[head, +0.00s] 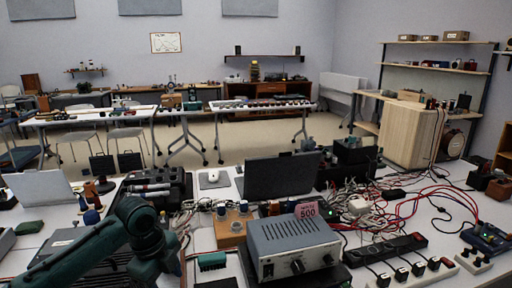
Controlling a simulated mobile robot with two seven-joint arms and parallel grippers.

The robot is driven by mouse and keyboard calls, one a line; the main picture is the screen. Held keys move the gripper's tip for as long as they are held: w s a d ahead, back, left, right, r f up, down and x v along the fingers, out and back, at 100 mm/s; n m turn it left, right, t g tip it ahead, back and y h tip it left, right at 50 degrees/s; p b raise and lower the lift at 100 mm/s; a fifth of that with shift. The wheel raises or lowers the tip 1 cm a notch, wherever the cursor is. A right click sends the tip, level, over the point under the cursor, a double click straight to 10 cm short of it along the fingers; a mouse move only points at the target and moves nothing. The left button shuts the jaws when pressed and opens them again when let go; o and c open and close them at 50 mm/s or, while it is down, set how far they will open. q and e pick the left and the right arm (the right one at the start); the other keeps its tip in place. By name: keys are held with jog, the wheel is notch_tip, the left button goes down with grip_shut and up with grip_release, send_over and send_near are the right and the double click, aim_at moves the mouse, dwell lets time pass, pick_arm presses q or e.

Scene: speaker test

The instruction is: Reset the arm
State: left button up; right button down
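A dark green jointed arm (95,246) comes in from the lower left of the head view. It rises to a rounded joint (137,214) and bends down towards the bottom edge, above the cluttered table (212,240). I see no gripper fingers on it; its far end is cut off or hidden. Neither my left nor my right gripper shows in the head view.
A grey metal box with knobs (296,248) stands right of the arm. Behind it are an open dark laptop (281,175) and tangled cables (375,208). A black power strip (387,248) lies at right. A silver laptop (40,187) stands at left.

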pick_arm(q)
jog(key=s+d+f+n+t+h, duration=0.1)
jog(key=s+d+f+n, duration=0.2)
jog(key=f, duration=0.1)
jog(key=s+d+f+n+t+h, duration=0.2)
jog(key=s+d+f+n, duration=0.1)
jog(key=d+f, duration=0.1)
jog(key=s+d+f+n+t+h, duration=0.1)
jog(key=s+d+f+n, duration=0.1)
jog(key=s+d+f, duration=0.1)
jog(key=shift+d+f+n+p, duration=0.2)
jog(key=shift+d+f, duration=0.15)
jog(key=shift+f, duration=0.3)
jog(key=shift+d+f+n+p, duration=0.1)
jog(key=shift+d+f+n, duration=0.15)
jog(key=shift+f, duration=0.35)
jog(key=s+a+f+n+t+y, duration=0.1)
jog(key=s+a+n+t, duration=0.1)
jog(key=s+n, duration=0.3)
jog(key=s+a+f+n+t+y, duration=0.1)
jog(key=s+a+n+t, duration=0.2)
jog(key=s+n, duration=0.2)
jog(key=s, duration=0.3)
jog(key=shift+a+t, duration=0.3)
jog(key=shift+a, duration=0.05)
